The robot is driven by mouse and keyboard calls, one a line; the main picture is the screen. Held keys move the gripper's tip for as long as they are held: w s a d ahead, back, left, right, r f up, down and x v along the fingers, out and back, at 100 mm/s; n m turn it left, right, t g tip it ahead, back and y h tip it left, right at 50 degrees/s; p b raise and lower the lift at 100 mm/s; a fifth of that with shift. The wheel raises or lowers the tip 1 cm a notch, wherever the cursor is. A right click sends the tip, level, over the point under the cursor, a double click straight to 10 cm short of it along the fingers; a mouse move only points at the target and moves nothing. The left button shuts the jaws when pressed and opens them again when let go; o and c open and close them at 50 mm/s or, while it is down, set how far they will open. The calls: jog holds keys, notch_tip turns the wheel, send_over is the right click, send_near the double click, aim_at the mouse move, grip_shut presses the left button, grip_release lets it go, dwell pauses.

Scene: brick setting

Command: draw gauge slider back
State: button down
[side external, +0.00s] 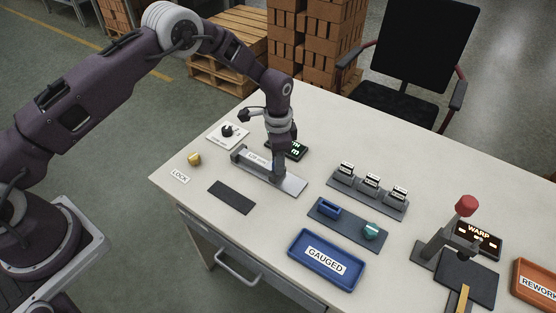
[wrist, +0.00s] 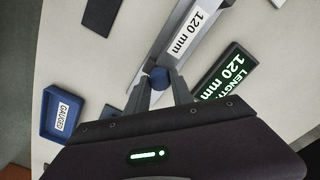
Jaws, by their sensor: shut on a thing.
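The gauge (side external: 291,186) is a long grey metal fixture on the white table, with a bar labelled "120 mm" (side external: 258,157) along it. The bar and its label also show in the wrist view (wrist: 187,33). My gripper (side external: 279,163) is down over the gauge. The arm hides this knob in the side view.
A blue "GAUGED" tray (side external: 302,238) stands at the front. A panel with a blue block and teal knob (side external: 370,231), several black-topped units (side external: 371,181) and a red-topped lever (side external: 466,206) stand to the right. A yellow knob (side external: 194,159) and dark pad (side external: 232,197) lie left.

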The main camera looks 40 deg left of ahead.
jog(key=shift+d, duration=1.75)
jog(key=c, duration=1.1)
grip_release()
notch_tip(320, 180, up, 7)
jog(key=shift+r, duration=0.1)
